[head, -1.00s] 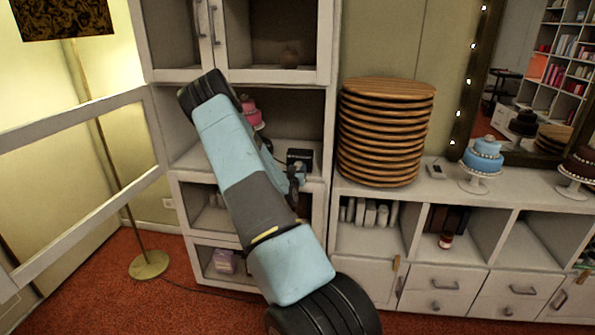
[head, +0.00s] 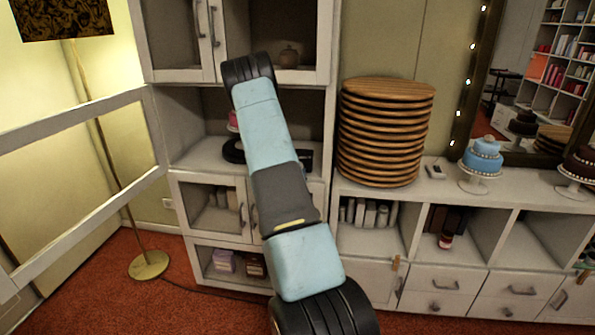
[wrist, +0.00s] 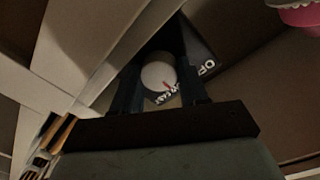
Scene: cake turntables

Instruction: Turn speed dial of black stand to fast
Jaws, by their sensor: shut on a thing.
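Part of OFF shows at the right, and small letters that seem to include FAST lie below the knob. My gripper (wrist: 159,88) is shut on the dial, one finger on each side. In the head view, my arm hides the gripper and dial; black parts (head: 233,152) of the stand show beside it.
The cabinet shelf (head: 200,150) is open, with a glass door (head: 75,120) swung out left. A pink cake (head: 233,118) is partly hidden behind my arm; pink also shows in the wrist view (wrist: 300,14). A tall stack of wooden boards (head: 386,135) stands right of the cabinet.

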